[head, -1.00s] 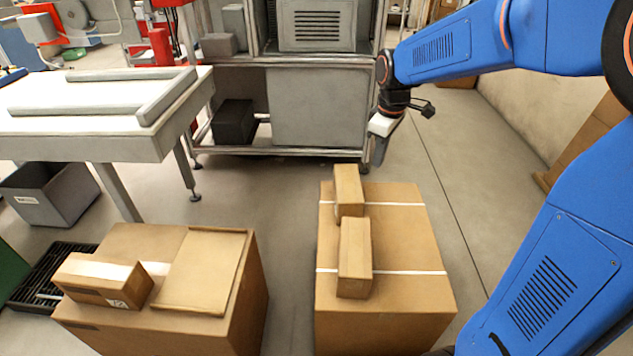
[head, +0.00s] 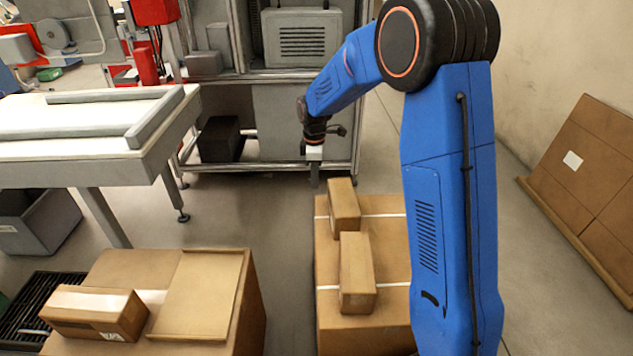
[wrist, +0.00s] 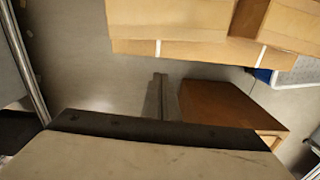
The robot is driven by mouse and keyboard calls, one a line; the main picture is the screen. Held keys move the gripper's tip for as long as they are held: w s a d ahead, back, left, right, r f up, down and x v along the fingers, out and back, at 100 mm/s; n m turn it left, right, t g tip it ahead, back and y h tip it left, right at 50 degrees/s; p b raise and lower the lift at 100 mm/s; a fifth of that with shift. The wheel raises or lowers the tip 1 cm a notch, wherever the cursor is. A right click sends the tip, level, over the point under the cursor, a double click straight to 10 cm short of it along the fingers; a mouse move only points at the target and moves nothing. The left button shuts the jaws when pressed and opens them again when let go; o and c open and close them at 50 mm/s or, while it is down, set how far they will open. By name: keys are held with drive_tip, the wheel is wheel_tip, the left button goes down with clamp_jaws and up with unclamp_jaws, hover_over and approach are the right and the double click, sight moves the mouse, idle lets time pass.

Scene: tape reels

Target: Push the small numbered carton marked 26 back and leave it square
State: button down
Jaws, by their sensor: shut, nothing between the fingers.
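Two small cartons sit on top of a strapped large carton (head: 385,235) in the head view. They are a rear carton (head: 344,207) and a front carton (head: 357,275), both near its left side. No number 26 is readable on either. My gripper (head: 315,182) is shut and empty, pointing down just left of the rear carton's far end, apparently not touching it. In the wrist view the closed fingers (wrist: 158,97) show below the strapped large carton's side (wrist: 210,52), with clear space between. My arm hides the large carton's right side.
Another large carton (head: 110,268) at front left carries a labelled small carton (head: 95,312) and a flat carton (head: 200,293). A white-topped table (head: 80,145) is at left, a metal rack (head: 270,165) behind. Bare floor (head: 285,270) lies between the large cartons. A tall brown panel (head: 590,180) leans at right.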

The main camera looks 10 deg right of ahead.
drive_tip(key=s+d+f, duration=0.1)
drive_tip(key=d+f, duration=0.3)
drive_tip(key=f, duration=0.3)
drive_tip(key=shift+f, duration=0.4)
drive_tip(key=shift+d, duration=0.1)
drive_tip(key=s+d, duration=0.2)
drive_tip(key=d, duration=0.6)
drive_tip(key=s+d, duration=0.2)
drive_tip(key=d, duration=0.7)
drive_tip(key=shift+s, duration=0.25)
drive_tip(key=shift+d, duration=0.1)
